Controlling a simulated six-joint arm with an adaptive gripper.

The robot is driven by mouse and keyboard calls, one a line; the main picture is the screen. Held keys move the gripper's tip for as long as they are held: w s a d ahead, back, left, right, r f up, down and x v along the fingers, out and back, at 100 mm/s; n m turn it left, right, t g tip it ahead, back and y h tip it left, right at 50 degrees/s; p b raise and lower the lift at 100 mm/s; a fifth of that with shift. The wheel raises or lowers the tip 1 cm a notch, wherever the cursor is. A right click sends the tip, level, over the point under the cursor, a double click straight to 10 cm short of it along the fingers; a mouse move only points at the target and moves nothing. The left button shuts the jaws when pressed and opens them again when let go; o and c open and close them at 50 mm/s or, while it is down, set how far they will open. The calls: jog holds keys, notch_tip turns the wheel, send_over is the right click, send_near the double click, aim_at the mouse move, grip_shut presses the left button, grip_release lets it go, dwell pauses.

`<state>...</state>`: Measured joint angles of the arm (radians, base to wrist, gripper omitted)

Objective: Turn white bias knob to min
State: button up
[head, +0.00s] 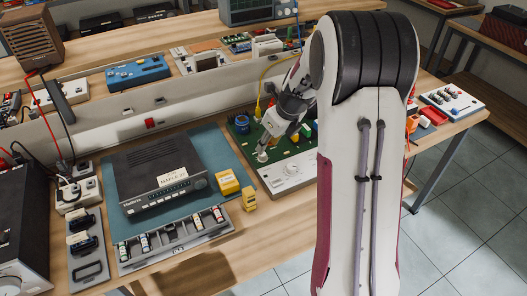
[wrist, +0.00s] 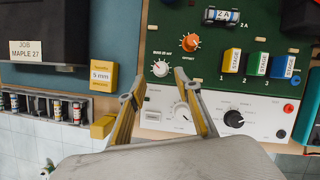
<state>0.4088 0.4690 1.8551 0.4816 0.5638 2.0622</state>
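A small white knob (wrist: 160,68) sits on a green panel (wrist: 215,90) in the wrist view, with small print above it that I cannot read surely. My gripper (wrist: 160,77) has its fingers apart, one tip at each side of this knob in the picture. Gaps show on both sides, and contact cannot be seen. In the head view my gripper (head: 262,154) is low over the panel's left part.
An orange knob (wrist: 193,42) is above right of the small white knob, and a black knob (wrist: 234,118) is on the white strip. Coloured stage blocks (wrist: 257,64) stand on the right. A yellow 5 mm box (wrist: 103,76) stands left of the panel.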

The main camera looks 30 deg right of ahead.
aim_at(263, 155)
jog(key=shift+x, duration=3)
grip_shut()
